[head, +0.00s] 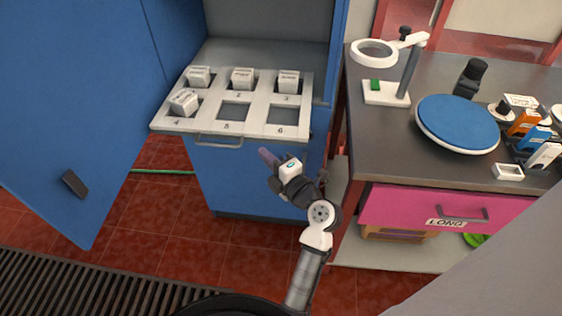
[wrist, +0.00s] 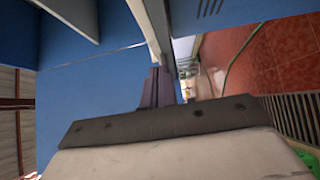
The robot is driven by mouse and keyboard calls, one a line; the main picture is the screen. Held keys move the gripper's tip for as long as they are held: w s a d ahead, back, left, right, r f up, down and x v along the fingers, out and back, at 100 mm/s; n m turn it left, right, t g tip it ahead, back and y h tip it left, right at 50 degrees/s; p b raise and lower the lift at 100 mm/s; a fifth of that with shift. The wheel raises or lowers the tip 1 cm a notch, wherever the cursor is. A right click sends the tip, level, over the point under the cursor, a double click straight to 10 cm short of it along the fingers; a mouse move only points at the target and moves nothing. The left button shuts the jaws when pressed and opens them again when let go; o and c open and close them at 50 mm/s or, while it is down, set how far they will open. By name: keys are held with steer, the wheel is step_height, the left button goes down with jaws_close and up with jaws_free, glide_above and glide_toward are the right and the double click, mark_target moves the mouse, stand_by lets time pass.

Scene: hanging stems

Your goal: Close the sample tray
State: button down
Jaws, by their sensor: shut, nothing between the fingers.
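The sample tray (head: 249,116) is a pale sliding tray that sticks out of the open blue cabinet in the head view. It has numbered slots; white boxes stand in slots 1, 2, 3 and 4, and slots 5 and 6 are empty. The box in slot 4 (head: 184,102) sits tilted. A bar handle (head: 219,143) runs along the tray's front. My gripper (head: 264,153) is shut and empty, below and right of the handle, near the tray's front edge. In the wrist view its fingers (wrist: 157,87) are together against the blue cabinet; whether they touch anything is unclear.
The blue cabinet door (head: 75,120) stands wide open at left. A workbench (head: 440,165) at right bears a magnifier lamp (head: 375,53), a blue round plate (head: 457,122) and small boxes; a pink drawer (head: 440,210) is below.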

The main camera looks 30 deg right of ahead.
mark_target(282, 93)
steer(key=shift+w+d+p, duration=0.75)
steer(key=shift+w+d, duration=0.4)
steer(key=shift+w, duration=0.3)
steer(key=shift+w+f, duration=0.1)
steer(key=shift+w+d+b, duration=0.15)
steer(key=shift+b, duration=0.45)
steer(key=w+d+b, duration=0.4)
steer(key=w+b, duration=0.2)
steer(key=b, duration=0.1)
steer(key=w+d+b, duration=0.4)
steer(key=w+b, duration=0.1)
steer(key=b, duration=0.2)
steer(key=w+d+b, duration=0.4)
steer(key=w+b, duration=0.2)
steer(key=b, duration=0.1)
steer(key=shift+w+b, duration=0.35)
steer(key=shift+w+d+b, duration=0.3)
steer(key=shift+w, duration=0.15)
